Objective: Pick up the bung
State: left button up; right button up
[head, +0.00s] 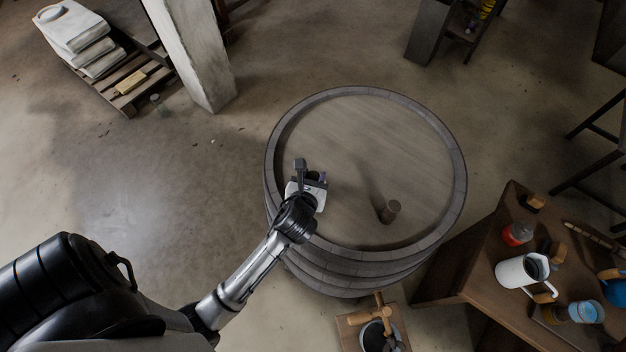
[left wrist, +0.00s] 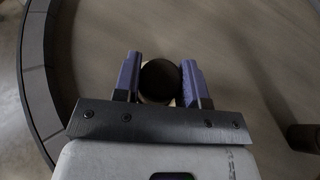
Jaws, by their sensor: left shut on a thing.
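My left gripper (head: 316,179) is over the left part of the barrel top (head: 345,130). In the left wrist view its two purple-grey fingers (left wrist: 160,82) are closed against opposite sides of a round, dark brown bung (left wrist: 160,76), seen end-on. In the head view the gripper hides the bung. I cannot tell whether the bung touches the barrel top or is clear of it. My right gripper is not in view.
A short brown cylinder (head: 391,210) stands on the barrel top to the right of the gripper; it also shows in the left wrist view (left wrist: 304,137). The barrel has a raised rim. A table (head: 478,262) with a white jug (head: 514,272) stands at the right.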

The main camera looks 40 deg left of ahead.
aim_at(316, 178)
pick_arm(q)
jog(key=shift+r, duration=0.15)
jog(key=shift+r, duration=0.55)
jog(key=r, duration=0.1)
jog(key=d+r, duration=0.1)
jog(key=r, duration=0.1)
jog(key=shift+r, duration=0.15)
jog(key=d+r, duration=0.6)
jog(key=d, duration=0.4)
jog(key=shift+d+r, duration=0.2)
jog(key=shift+d, duration=0.15)
jog(key=shift+w, duration=0.1)
jog(key=shift+p, duration=0.85)
